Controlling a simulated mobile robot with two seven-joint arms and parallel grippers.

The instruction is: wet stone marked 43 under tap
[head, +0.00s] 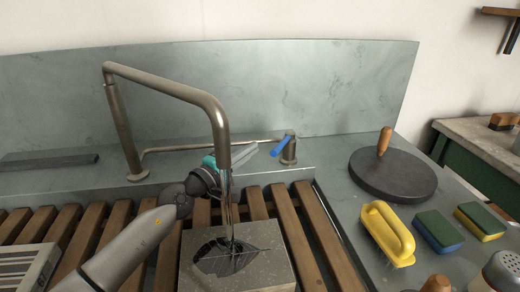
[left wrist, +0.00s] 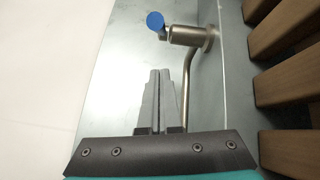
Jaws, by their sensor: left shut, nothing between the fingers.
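A grey stone block (head: 262,272) lies on the wooden slats below the tap spout (head: 218,125). Water runs from the spout onto its top, where a dark wet patch spreads around the stream. No number is readable on it. The tap's blue lever (head: 281,145) sits on a metal valve (head: 290,152) to the right; lever end (left wrist: 155,20) and valve (left wrist: 188,36) also show in the left wrist view. My left gripper (head: 252,151) is shut and empty, behind the spout, fingers pointing toward the lever. In the left wrist view its fingertips (left wrist: 160,72) are apart from the lever.
A thin pipe (left wrist: 188,85) runs beside my fingers to the valve. A dark round disc with a wooden knob (head: 393,175), a yellow handled tool (head: 388,234) and two sponges (head: 438,230) stand on the right counter. A pale slab (head: 28,268) lies at the left front.

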